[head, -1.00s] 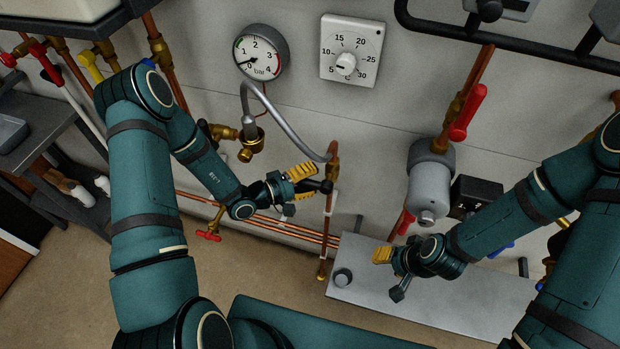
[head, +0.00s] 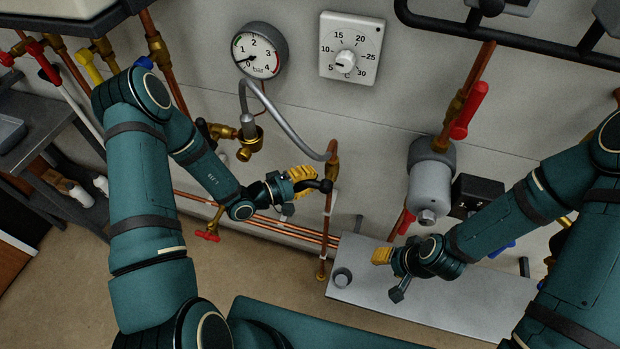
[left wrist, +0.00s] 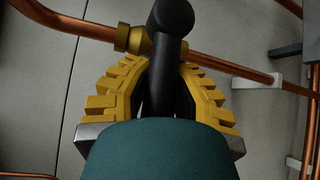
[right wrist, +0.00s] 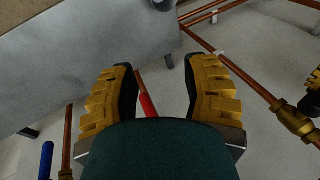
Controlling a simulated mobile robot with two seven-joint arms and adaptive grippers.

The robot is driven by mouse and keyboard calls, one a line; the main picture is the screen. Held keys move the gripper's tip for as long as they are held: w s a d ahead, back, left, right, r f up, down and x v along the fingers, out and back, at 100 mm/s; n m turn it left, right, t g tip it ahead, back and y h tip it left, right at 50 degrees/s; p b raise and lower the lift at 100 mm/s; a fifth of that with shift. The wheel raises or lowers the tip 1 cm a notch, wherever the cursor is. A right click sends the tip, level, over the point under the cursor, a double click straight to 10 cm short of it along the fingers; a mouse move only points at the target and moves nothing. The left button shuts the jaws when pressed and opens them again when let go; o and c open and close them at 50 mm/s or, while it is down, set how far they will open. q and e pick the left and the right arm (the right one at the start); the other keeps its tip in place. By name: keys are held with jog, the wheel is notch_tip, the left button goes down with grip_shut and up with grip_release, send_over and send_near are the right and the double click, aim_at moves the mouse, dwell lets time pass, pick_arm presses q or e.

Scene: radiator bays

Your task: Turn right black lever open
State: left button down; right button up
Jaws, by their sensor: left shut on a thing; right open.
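The shaft's lower part is hidden by my wrist. My right gripper (head: 383,256) is open and empty above the grey box; it shows in the right wrist view (right wrist: 162,82).
A second black lever (head: 203,131) is on the brass valve left of the hose (head: 282,118). A pressure gauge (head: 259,51) and a thermostat (head: 351,50) are on the wall. A grey cylinder (head: 431,180) and a grey box (head: 430,288) are near my right arm.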

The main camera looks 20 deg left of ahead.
pick_arm(q)
jog(key=shift+s+f+b, duration=0.1)
jog(key=shift+f+b, duration=0.3)
jog(key=shift+b, duration=0.05)
jog(key=f+n+t+h+b, duration=0.1)
jog(key=b, duration=0.1)
jog(key=f+n+t+h+b, duration=0.1)
jog(key=n+b, duration=0.1)
jog(key=b, duration=0.1)
jog(key=shift+d, duration=0.2)
jog(key=shift+s+d+f+n+t+y+b, duration=0.1)
jog(key=shift+d+f+n+t+y+b, duration=0.25)
jog(key=shift+d+n+t+y+b, duration=1.55)
jog(key=shift+a+f+n+t+y+p, duration=0.3)
jog(key=shift+n+t+y+p, duration=0.45)
jog(key=shift+n+t, duration=2.85)
jog(key=shift+s+d+f+n+t+y+b, duration=0.1)
jog(key=shift+d+f+n+t+y+b, duration=0.7)
jog(key=shift+n, duration=3.7)
pick_arm(e)
notch_tip(320, 180, down, 10)
jog(key=s, duration=0.2)
jog(key=shift+a+g, duration=0.3)
pick_arm(q)
jog(key=shift+r+t+y, duration=0.3)
jog(key=shift+r+y, duration=0.2)
jog(key=shift+y, duration=0.25)
